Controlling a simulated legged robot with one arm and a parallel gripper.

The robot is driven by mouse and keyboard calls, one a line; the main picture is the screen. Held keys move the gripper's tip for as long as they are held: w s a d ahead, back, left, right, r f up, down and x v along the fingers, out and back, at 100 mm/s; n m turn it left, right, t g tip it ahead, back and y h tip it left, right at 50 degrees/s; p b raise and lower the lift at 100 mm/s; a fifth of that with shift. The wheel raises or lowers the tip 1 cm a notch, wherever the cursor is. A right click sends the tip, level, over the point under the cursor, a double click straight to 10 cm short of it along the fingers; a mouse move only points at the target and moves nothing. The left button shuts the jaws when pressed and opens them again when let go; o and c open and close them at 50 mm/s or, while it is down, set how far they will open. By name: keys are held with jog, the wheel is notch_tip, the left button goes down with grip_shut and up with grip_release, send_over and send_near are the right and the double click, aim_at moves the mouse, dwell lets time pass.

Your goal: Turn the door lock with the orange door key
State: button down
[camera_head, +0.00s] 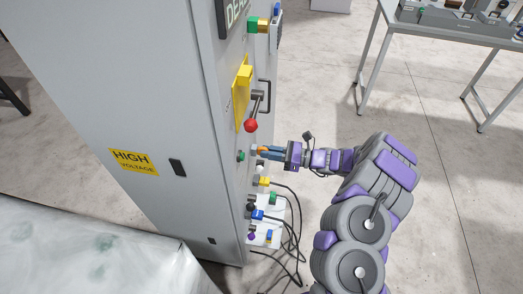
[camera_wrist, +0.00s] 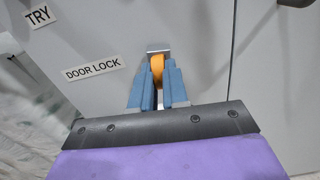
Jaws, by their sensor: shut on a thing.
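The orange door key (camera_wrist: 157,66) is held between the blue fingers of my gripper (camera_wrist: 159,82) in the wrist view. The key is at a small metal fitting, the door lock (camera_wrist: 158,48), to the right of the "DOOR LOCK" label (camera_wrist: 92,69). The fingers hide part of the key, and I cannot tell how deep it sits in the lock. In the head view my gripper (camera_head: 268,153) reaches left to the front of the grey cabinet (camera_head: 130,90), with a bit of orange key (camera_head: 261,149) at its fingertips.
Above my gripper are a red-knobbed lever (camera_head: 251,126), a yellow plate (camera_head: 243,90) and a black door handle (camera_head: 266,90). Below it are coloured plugs and hanging black cables (camera_head: 296,215). A workbench (camera_head: 455,30) stands at the back right. Open floor lies right of the cabinet.

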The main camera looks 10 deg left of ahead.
jog(key=c, duration=1.6)
grip_release()
jog(key=shift+n, duration=0.4)
jog(key=o, duration=0.5)
jog(key=shift+o, duration=0.2)
jog(key=shift+d, duration=0.1)
jog(key=d+p, duration=0.4)
jog(key=d, duration=1.3)
jog(key=s+a+r+n+g+h, duration=0.1)
jog(key=s+a+r+n+g, duration=0.35)
jog(key=a+r, duration=0.55)
jog(key=s+a+r+n+g+h, duration=0.25)
jog(key=s+r+n+h, duration=0.35)
jog(key=s+r, duration=0.55)
jog(key=s+d+r+n+h, duration=0.25)
jog(key=s+n+h, duration=0.25)
jog(key=s, duration=0.7)
jog(key=s+d+f+n+t+h, duration=0.2)
jog(key=s+d+h, duration=0.4)
jog(key=s+d, duration=0.6)
jog(key=d+n+t, duration=0.1)
jog(key=t, duration=0.1)
jog(key=shift+t, duration=0.3)
